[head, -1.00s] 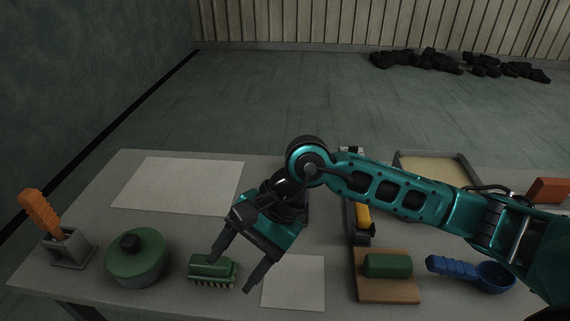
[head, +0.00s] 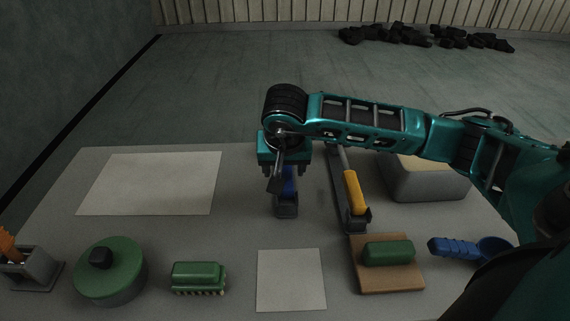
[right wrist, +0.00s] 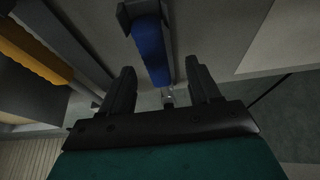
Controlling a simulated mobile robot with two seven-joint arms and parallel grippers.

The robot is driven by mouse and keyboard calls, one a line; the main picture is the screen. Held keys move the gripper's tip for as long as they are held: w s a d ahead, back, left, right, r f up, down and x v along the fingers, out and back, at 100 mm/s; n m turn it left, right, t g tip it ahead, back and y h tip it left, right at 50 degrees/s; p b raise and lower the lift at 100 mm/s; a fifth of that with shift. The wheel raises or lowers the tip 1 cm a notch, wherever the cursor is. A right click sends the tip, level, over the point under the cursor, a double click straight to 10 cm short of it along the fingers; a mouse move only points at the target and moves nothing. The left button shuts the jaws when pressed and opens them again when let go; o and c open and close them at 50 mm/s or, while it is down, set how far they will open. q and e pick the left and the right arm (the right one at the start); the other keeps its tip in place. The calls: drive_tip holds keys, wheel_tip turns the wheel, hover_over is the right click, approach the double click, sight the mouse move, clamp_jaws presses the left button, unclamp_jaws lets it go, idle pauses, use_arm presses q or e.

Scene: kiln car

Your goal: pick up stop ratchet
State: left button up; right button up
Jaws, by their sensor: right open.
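A blue-handled tool (head: 289,187), the likeliest stop ratchet, sits with a grey block-like end (head: 287,211) on the table behind the white sheet. My right gripper (head: 284,178) is directly over it, pointing down, and partly hides it. In the right wrist view the blue handle (right wrist: 150,48) runs between the two open fingers of my right gripper (right wrist: 160,72), apart from both. A small pale metal end shows near the palm. My left gripper is not in view.
A yellow-handled tool in a long grey holder (head: 338,180) lies close to the right. Farther right is a grey bin (head: 425,185). In front are a white sheet (head: 291,282), a green brush (head: 198,276) and a green block on a wooden board (head: 390,283). A larger sheet (head: 150,183) lies left.

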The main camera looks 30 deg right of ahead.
sight(286, 170)
drive_tip(key=x, duration=0.2)
drive_tip(key=d+x, duration=0.1)
drive_tip(key=x, duration=0.2)
drive_tip(key=shift+w+r, duration=0.2)
drive_tip(key=shift+c, duration=0.3)
clamp_jaws()
